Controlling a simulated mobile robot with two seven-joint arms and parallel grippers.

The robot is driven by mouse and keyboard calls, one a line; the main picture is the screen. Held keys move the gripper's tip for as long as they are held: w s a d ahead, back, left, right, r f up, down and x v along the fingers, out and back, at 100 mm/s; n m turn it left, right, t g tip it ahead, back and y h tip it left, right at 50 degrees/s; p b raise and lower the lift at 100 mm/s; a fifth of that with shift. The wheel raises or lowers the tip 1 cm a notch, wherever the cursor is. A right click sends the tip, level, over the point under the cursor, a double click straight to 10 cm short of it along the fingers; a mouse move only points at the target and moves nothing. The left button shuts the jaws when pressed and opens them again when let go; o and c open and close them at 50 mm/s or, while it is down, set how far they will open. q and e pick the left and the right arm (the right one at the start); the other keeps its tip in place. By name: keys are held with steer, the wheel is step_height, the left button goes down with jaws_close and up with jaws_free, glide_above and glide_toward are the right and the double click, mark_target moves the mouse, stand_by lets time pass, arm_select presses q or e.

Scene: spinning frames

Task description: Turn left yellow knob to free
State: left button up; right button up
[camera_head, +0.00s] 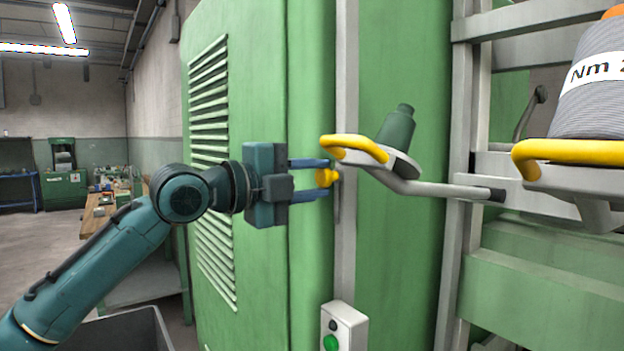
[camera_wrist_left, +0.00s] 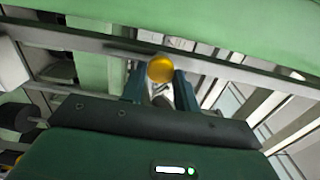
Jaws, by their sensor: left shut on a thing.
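In the left wrist view the knob (camera_wrist_left: 160,69) shows as a round yellow ball between the two fingertips (camera_wrist_left: 160,82). The knob's turn position cannot be told. My right gripper is not in view.
A grey box with a green button (camera_head: 344,328) is below. A large yarn spool (camera_head: 592,85) is at the right. A workbench (camera_head: 100,215) stands behind my left arm.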

arm_select(q)
steer(key=o, duration=0.7)
steer(key=shift+c, duration=0.2)
steer(key=b+v, duration=0.4)
steer(key=v, duration=0.9)
steer(key=shift+s+a, duration=0.1)
